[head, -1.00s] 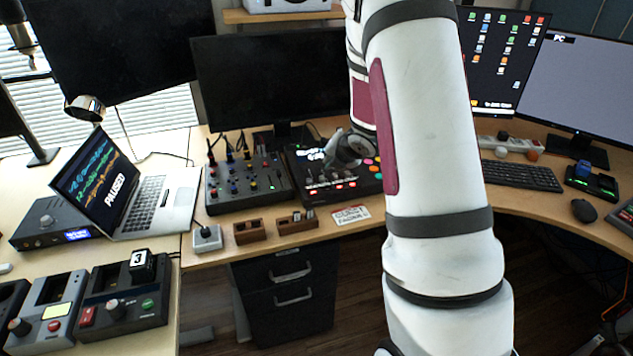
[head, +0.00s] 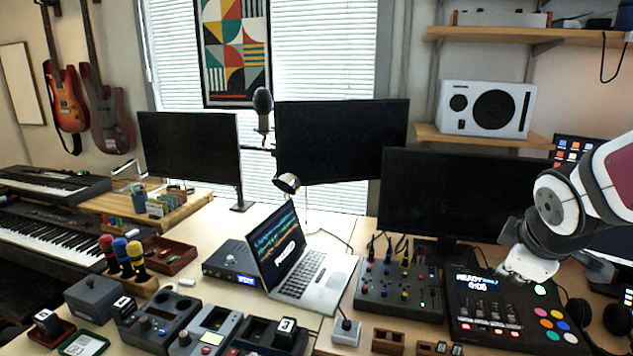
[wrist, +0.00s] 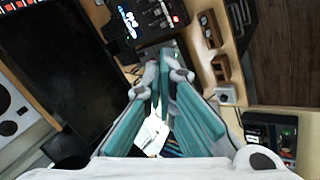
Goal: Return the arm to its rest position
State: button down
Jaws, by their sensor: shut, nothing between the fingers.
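My gripper is in the wrist view (wrist: 160,72), its two teal-lined fingers together at the tips with nothing between them.
The knob mixer (head: 400,290) and open laptop (head: 305,265) stand left of the controller. Dark monitors (head: 460,195) line the back. A white speaker (head: 486,108) sits on a shelf (head: 480,137) above. Small wooden holders (head: 387,341) lie along the front edge.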

jog(key=s+a+r+m+g+y+p, duration=0.1)
jog(key=s+a+m, duration=0.3)
jog(key=s, duration=0.7)
jog(key=s+a+r+m+g+y+p, duration=0.1)
jog(key=s+a+r+m+y, duration=0.1)
jog(key=s+a+m, duration=0.3)
jog(key=shift+s+a+r+g+p, duration=0.3)
jog(key=shift+s+a+r, duration=0.5)
jog(key=shift+s+a, duration=1.75)
jog(key=shift+s+d, duration=0.35)
